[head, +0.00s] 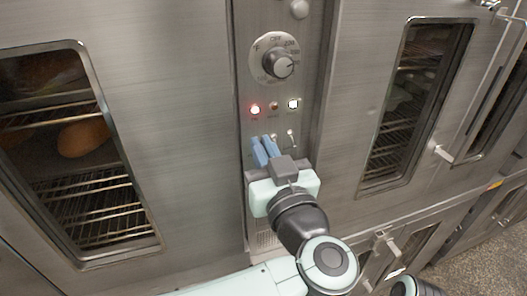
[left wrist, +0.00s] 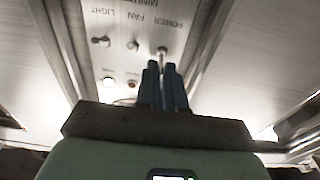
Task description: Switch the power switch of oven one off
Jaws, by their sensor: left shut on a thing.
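Oven one's control panel (head: 245,90) is a narrow steel strip with a temperature dial (head: 279,65) at its top. Below the dial, a red lamp and a white lamp are lit. A row of small toggle switches sits under them. My left gripper (head: 264,150) is at the leftmost switch, its blue fingers pressed close together. In the left wrist view the gripper (left wrist: 162,68) has its fingertips at the power switch (left wrist: 162,50), under the upside-down label POWER. The fingers mostly hide this switch, so its lever position cannot be told. My right gripper is out of view.
The fan switch (left wrist: 132,45) and light switch (left wrist: 100,41) stand close beside the power switch. Steel oven doors with windows flank the panel, with bread behind the left window (head: 84,138). A door handle (head: 443,153) juts out at the right.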

